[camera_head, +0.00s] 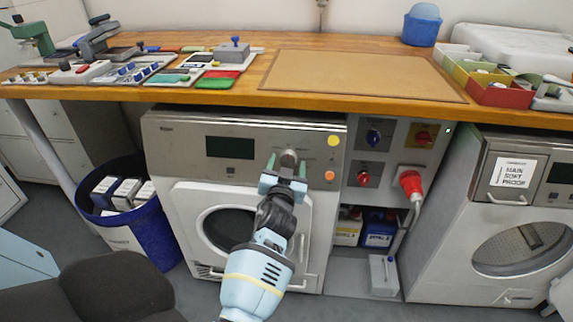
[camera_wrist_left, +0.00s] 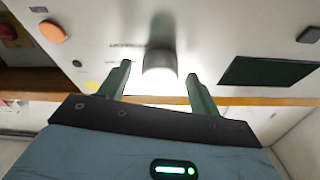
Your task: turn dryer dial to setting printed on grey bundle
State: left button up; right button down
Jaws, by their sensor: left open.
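The dryer (camera_head: 185,145) stands under the wooden counter, with a dark display (camera_head: 229,147) on its front panel. Its round grey dial (camera_head: 289,157) sits right of the display. My left gripper (camera_head: 286,168) is open in front of the panel at the dial. In the left wrist view the dial (camera_wrist_left: 160,60) lies between the two green fingers of my left gripper (camera_wrist_left: 158,82), with a gap on each side. The dial's pointer and marks cannot be read. I cannot make out a grey bundle or its printed setting. My right gripper is not in view.
An orange button (camera_head: 329,175) and a yellow disc (camera_head: 333,140) are right of the dial. A switch panel with a red plug (camera_head: 410,183) is further right, then a second machine (camera_head: 460,215). A blue bin (camera_head: 150,215) stands left. The counter (camera_head: 262,95) overhangs the dryer.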

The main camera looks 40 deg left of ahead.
pick_arm(q)
jog(key=c, duration=1)
jog(key=shift+o, duration=0.2)
